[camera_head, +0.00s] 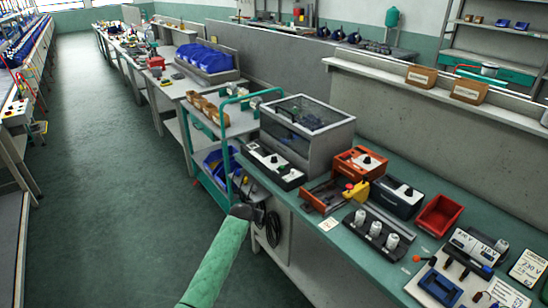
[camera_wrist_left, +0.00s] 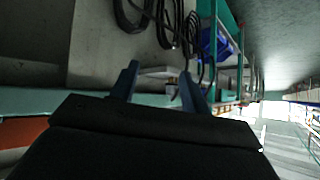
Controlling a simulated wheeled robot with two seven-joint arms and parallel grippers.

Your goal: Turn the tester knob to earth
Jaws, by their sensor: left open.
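An orange box with a dark knob (camera_head: 366,159) stands on the green bench beside the clear-lidded case. A black box with a white top and a small knob (camera_head: 398,193) stands in front of it to the right, and a similar black-and-white box (camera_head: 272,164) sits at the bench's left end. I cannot tell which one is the tester, and the knob settings are too small to read. My left gripper (camera_head: 243,212) is off the bench's front edge, apart from these boxes. The left wrist view shows its two fingers (camera_wrist_left: 160,82) spread and empty. My right gripper is not in view.
Dark cables (camera_head: 272,225) hang at the bench end near my left gripper. A teal trolley (camera_head: 212,160) with blue bins stands just beyond. A clear-lidded case (camera_head: 308,130), a red bin (camera_head: 438,214) and white-capped parts (camera_head: 375,229) crowd the bench. The aisle floor at left is free.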

